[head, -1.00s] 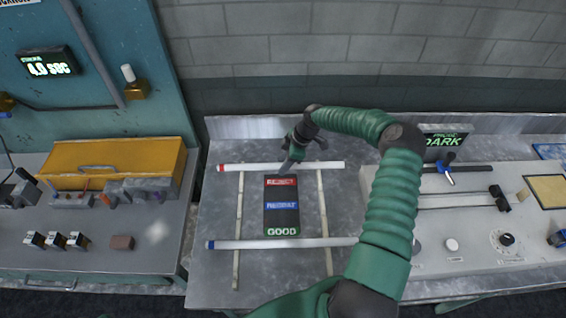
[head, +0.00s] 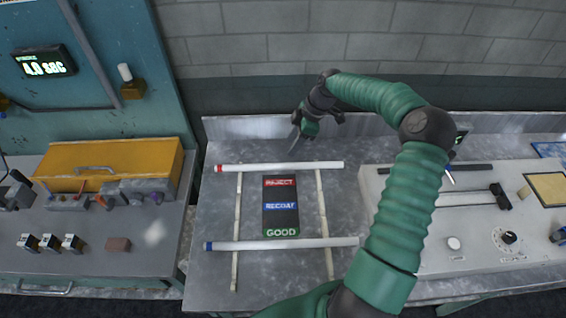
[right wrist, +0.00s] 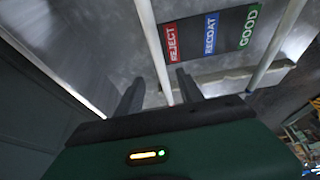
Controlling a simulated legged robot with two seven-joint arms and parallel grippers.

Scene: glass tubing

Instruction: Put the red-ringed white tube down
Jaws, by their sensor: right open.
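The red-ringed white tube (head: 280,167) lies across the two pale rails at their back end, level with the REJECT label, its red ring at the left end. It also shows in the right wrist view (right wrist: 152,45), running down towards my fingers. My right gripper (head: 300,135) is open and empty, above and behind the tube and apart from it. In the right wrist view its two fingers (right wrist: 158,90) stand apart with nothing held between them. My left gripper is in neither current view.
A blue-ringed white tube (head: 285,243) lies across the front of the rails (head: 323,205). The dark REJECT, RECOAT and GOOD card (head: 281,220) lies between the tubes. A control panel (head: 440,225) stands right; a yellow box (head: 110,160) stands left.

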